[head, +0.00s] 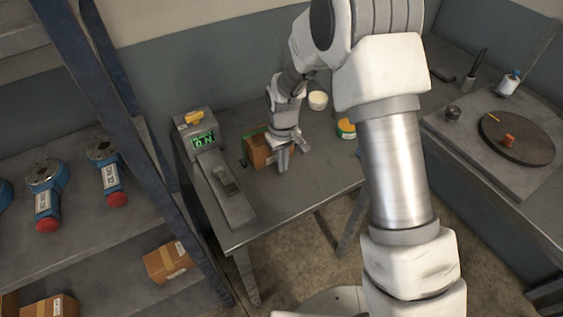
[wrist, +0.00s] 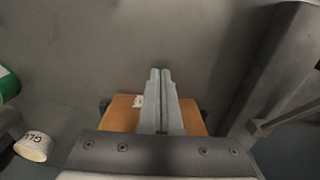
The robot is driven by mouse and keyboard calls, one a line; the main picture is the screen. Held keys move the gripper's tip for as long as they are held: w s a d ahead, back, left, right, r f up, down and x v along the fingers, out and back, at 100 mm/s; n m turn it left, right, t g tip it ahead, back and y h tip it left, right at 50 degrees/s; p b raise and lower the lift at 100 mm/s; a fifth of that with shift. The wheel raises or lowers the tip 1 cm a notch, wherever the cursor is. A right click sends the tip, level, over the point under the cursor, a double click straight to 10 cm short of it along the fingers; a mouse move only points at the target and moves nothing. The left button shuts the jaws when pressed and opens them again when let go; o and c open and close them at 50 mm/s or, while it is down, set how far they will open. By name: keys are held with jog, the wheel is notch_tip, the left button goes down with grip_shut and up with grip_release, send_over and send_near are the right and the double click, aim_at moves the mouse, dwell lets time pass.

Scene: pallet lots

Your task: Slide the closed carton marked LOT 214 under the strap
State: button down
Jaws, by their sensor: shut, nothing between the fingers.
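A brown carton (head: 259,151) stands on the grey bench near its left part. My gripper (head: 283,168) points down close beside its near right side. In the wrist view the carton (wrist: 121,114) shows as an orange-brown top with a small white mark, partly hidden behind my gripper (wrist: 160,72). The two fingers are together with nothing between them. I cannot tell whether they touch the carton. Small dark pieces sit at both sides of the carton, and a green edge shows behind it in the head view. No lot number is readable, and I cannot make out a strap.
A grey device with a green display (head: 204,139) stands left of the carton. A white tub (head: 318,100) and a green-and-yellow tin (head: 346,128) stand to the right. A shelf at left holds blue valves and another carton (head: 168,262). A round turntable (head: 517,138) is at far right.

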notch_tip(320, 180, up, 10)
jog(key=shift+s+p, duration=0.15)
jog(key=shift+p, duration=0.3)
jog(key=shift+d+r, duration=0.1)
jog(key=shift+d, duration=0.05)
